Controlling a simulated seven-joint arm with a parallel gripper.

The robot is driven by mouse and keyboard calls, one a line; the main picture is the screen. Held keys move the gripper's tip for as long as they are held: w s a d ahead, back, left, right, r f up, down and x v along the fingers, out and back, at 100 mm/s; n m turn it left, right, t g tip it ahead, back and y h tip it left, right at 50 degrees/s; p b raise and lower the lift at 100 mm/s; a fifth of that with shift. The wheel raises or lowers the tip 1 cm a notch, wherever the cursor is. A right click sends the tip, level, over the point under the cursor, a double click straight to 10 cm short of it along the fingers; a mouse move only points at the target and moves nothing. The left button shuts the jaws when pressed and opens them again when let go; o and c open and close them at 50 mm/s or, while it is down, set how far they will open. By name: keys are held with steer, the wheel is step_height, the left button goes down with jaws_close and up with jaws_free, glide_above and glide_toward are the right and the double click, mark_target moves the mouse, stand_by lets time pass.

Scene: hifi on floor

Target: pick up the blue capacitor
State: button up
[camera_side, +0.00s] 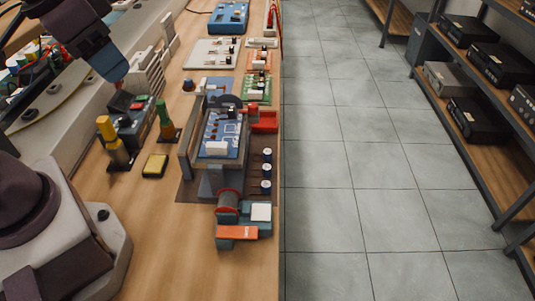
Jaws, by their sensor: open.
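Three small capacitors stand upright in a row on the dark mat near the bench's right edge. They are a far one (266,155), a middle one (266,171) and a near one (266,187). They look dark blue with pale tops, and are too small to tell apart by colour. Nothing touches them. A dark arm part with a blue end shows at the upper left, well away from them. I cannot make out my gripper's fingers in this view.
A blue circuit board (222,133) sits in a grey holder left of the capacitors. A red tray (264,121) lies behind them, and a red-rimmed spool (229,204) in front. A yellow-and-black block (155,165) lies on the wooden bench (165,235). Tiled floor lies right.

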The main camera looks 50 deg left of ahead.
steer(key=w+d+f+m+g+y, duration=0.1)
steer(key=w+d+f+m+g, duration=0.2)
steer(key=w, duration=0.4)
steer(key=w+d+f+m+g+y, duration=0.1)
steer(key=w+d+f+m, duration=0.15)
steer(key=w+f, duration=0.4)
steer(key=m+y, duration=0.3)
steer(key=m, duration=0.9)
glide_toward(268, 152)
steer(key=x, duration=0.9)
steer(key=shift+a+f, duration=0.15)
steer(key=shift+f, duration=0.05)
jaws_close()
